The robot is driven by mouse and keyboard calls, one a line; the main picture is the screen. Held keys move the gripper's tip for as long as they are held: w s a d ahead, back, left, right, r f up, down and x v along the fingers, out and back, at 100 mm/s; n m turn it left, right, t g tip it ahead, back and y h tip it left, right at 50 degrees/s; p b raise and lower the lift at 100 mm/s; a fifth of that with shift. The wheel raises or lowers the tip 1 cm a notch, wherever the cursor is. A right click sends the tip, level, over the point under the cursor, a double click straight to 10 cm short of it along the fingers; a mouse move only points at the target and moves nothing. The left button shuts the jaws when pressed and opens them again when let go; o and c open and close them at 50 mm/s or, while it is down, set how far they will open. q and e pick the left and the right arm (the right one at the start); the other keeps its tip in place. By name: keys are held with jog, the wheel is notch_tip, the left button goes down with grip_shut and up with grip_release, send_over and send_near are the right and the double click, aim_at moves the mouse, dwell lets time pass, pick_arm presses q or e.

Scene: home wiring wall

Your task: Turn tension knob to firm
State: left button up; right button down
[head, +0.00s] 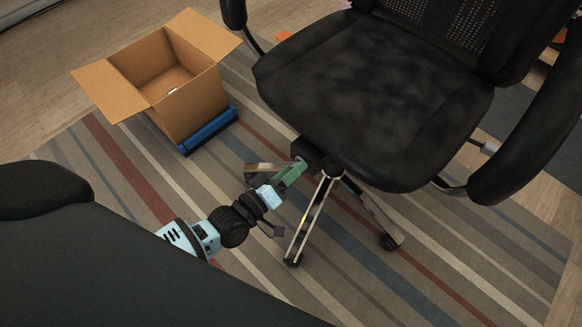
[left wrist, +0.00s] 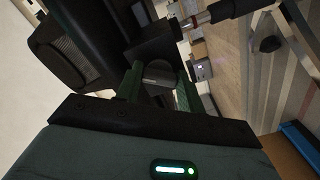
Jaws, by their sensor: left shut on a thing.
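A black office chair (head: 370,100) stands on the striped rug, its seat tilted in the picture. My left gripper (head: 294,169) reaches up to the dark mechanism under the seat's front left edge. In the left wrist view, the green fingers of the gripper (left wrist: 158,84) sit on either side of a dark round tension knob (left wrist: 158,72) and are shut on it. In the head view the knob is hidden by the fingers and the seat. I cannot read any marking on the knob. My right gripper is not in view.
An open cardboard box (head: 187,95) stands on the rug at the upper left, with a blue item (head: 208,131) along its base. The chair's metal legs (head: 312,215) and casters spread close to my left arm. The striped rug (head: 440,260) is clear at lower right.

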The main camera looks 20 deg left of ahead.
pick_arm(q)
jog(key=m+p, duration=0.1)
jog(key=m, duration=0.3)
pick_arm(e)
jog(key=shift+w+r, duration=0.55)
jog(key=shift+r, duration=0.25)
pick_arm(q)
jog(key=shift+m, duration=0.3)
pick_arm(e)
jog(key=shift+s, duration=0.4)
pick_arm(q)
jog(key=o, duration=1)
jog(key=shift+a, duration=0.1)
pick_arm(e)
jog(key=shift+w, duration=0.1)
